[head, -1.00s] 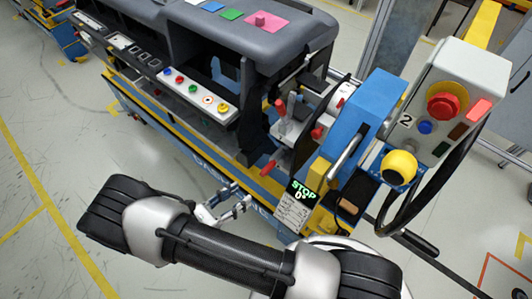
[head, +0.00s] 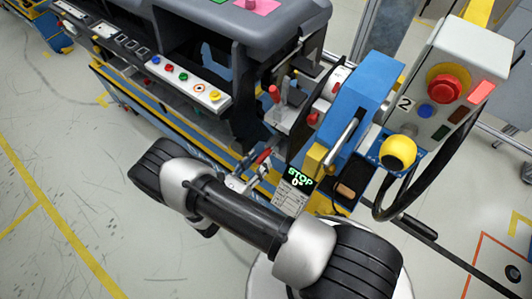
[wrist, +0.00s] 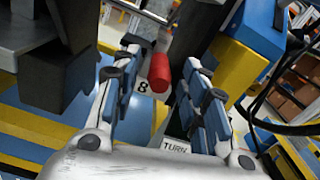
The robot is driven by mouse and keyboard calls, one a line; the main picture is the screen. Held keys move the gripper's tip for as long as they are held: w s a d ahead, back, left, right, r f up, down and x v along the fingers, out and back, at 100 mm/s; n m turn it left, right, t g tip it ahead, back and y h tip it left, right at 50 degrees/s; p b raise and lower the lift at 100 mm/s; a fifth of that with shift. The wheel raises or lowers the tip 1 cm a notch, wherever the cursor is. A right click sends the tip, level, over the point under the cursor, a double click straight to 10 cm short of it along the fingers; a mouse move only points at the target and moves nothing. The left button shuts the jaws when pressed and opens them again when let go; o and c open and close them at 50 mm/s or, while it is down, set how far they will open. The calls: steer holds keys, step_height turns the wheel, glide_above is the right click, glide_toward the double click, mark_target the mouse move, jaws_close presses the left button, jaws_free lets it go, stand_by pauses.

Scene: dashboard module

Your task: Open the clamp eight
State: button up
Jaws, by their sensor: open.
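Clamp eight's red handle (wrist: 159,72) shows in the wrist view between the two blue-padded fingers, beside a white label reading 8 (wrist: 143,86). My gripper (wrist: 161,58) is open, with one finger on each side of the handle. I cannot tell whether either finger touches it. In the head view the red handle tip (head: 264,156) stands just beyond my gripper (head: 243,178), low on the dashboard module's side. The clamp's base and pivot are hidden.
A second red handle (head: 275,93) stands higher on the module. The blue housing (head: 365,92) and the STOP display (head: 300,178) are close on the right. A control box with a red button (head: 446,82) is farther right. Open floor lies left.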

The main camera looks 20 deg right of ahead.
mark_target(266, 154)
steer(key=shift+x, duration=2.35)
jaws_close()
